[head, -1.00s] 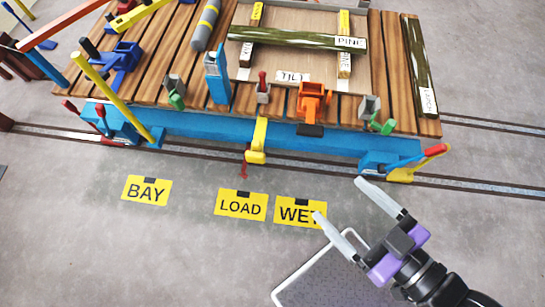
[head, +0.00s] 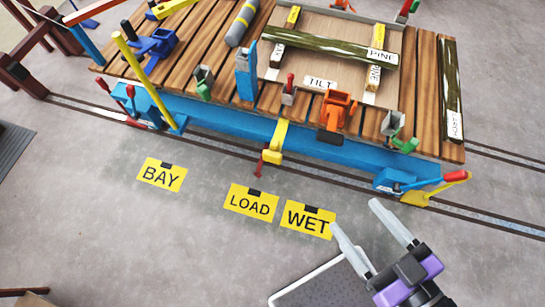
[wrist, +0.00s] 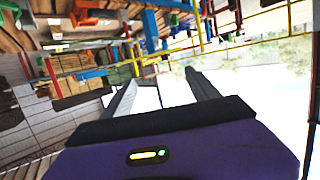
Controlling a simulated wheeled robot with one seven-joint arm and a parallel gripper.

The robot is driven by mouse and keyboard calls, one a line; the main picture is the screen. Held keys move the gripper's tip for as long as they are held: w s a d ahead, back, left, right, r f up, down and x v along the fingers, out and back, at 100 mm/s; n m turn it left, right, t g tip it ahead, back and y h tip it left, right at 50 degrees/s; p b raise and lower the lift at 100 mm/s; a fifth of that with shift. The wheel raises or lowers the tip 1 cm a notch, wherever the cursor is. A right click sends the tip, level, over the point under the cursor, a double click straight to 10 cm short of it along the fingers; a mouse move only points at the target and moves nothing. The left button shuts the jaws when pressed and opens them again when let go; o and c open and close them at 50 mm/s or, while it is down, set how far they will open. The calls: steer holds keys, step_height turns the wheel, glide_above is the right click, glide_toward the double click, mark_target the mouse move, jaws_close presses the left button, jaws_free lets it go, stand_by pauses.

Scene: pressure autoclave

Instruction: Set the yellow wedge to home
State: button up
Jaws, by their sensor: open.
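A yellow wedge-like piece with a red-ended handle (head: 421,195) sits at the right end of the cart, beside a blue block (head: 389,181) by the floor rail. It looks like the yellow wedge; whether it touches the wheel or rail is unclear. My gripper (head: 356,216) is open and empty, its two pale fingers apart. It is in front of the cart, left of and nearer than the wedge in the head view. The wrist view shows the open fingers (wrist: 160,85) too, but I cannot make out the wedge there.
The blue-framed cart (head: 235,118) has a slatted wooden deck carrying clamps and labelled timbers. Yellow floor signs read BAY (head: 161,174), LOAD (head: 250,202) and WET (head: 308,220). A grey white-edged panel (head: 322,285) lies below my gripper. The floor at right is clear.

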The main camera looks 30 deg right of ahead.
steer(key=shift+w+a+f+b, duration=0.15)
steer(key=shift+f+b, duration=0.2)
steer(key=shift+f, duration=0.05)
steer(key=c, duration=0.3)
steer(key=w+a+f+b, duration=0.1)
steer(key=w+a+f+t+y+b, duration=0.1)
steer(key=w+b, duration=0.1)
steer(key=w+a+f+n+y+b, duration=0.1)
steer(key=shift+w+f+t, duration=0.2)
steer(key=shift+w+t, duration=0.1)
steer(key=shift+w, duration=0.1)
jaws_close()
steer(key=w+a+f+m+t+h+b, duration=0.3)
steer(key=w+a+f+m+b, duration=0.6)
steer(key=m, duration=0.5)
steer(key=w+a+f+m+t+h+b, duration=0.4)
steer(key=w+m+b, duration=0.3)
steer(key=w+m, duration=0.55)
steer(key=s+d+f+m+g+h, duration=0.2)
steer(key=f+m+g+h, duration=0.2)
steer(key=f+m, duration=0.4)
steer(key=s+d+f+m+g+h+b, duration=0.1)
steer(key=d+f+m+g+h, duration=0.2)
steer(key=f+m+g, duration=0.3)
steer(key=shift+s+d+f+m+g+h, duration=0.3)
steer(key=shift+f+m, duration=0.65)
steer(key=shift+m, duration=1.8)
